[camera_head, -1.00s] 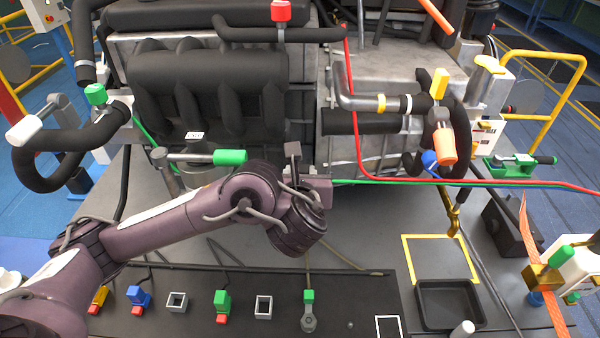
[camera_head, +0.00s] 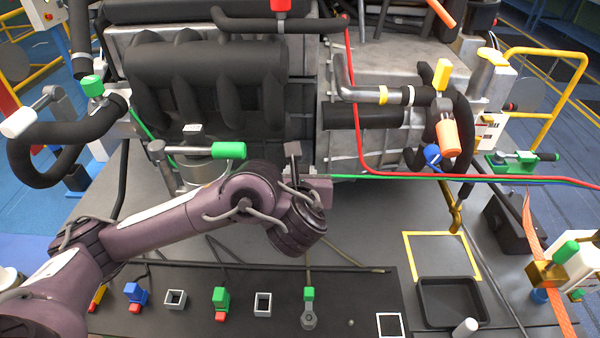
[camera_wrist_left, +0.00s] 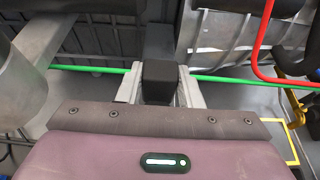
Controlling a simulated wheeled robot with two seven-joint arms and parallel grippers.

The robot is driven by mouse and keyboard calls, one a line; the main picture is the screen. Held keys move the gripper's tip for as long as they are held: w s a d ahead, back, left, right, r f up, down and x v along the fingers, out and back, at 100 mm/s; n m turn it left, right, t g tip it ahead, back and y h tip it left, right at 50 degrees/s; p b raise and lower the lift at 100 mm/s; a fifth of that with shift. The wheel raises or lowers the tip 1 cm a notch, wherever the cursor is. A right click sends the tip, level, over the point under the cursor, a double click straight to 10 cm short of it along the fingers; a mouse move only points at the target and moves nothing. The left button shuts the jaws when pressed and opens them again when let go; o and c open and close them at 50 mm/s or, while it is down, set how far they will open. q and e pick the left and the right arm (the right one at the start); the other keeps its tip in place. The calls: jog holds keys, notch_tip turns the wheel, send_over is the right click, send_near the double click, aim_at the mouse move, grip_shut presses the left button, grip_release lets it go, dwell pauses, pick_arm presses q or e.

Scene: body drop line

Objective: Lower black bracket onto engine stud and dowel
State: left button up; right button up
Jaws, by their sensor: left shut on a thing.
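My left gripper (camera_head: 297,172) is in front of the engine's lower middle and is shut on the black bracket (camera_head: 292,153). In the left wrist view the bracket (camera_wrist_left: 160,82) shows as a dark block between the two pale fingers, with a dark part reaching up behind it. The engine (camera_head: 210,75) is a large dark and silver block at the back. The bracket's underside is hidden, and I cannot pick out the stud and dowel or tell whether they touch it. My right gripper is not in view.
A green and a red line (camera_head: 400,177) run across near the gripper. A green-handled valve (camera_head: 228,150) stands left of it. A dark bench strip (camera_head: 340,285) with several fittings lies in front. A black tray (camera_head: 450,305) is at the lower right.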

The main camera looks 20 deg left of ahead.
pick_arm(q)
jog(key=shift+f+b, duration=0.5)
jog(key=shift+f, duration=0.1)
jog(key=shift+r, duration=0.15)
jog(key=shift+r+p, duration=2.25)
jog(key=shift+p, duration=0.05)
jog(key=shift+f, duration=0.1)
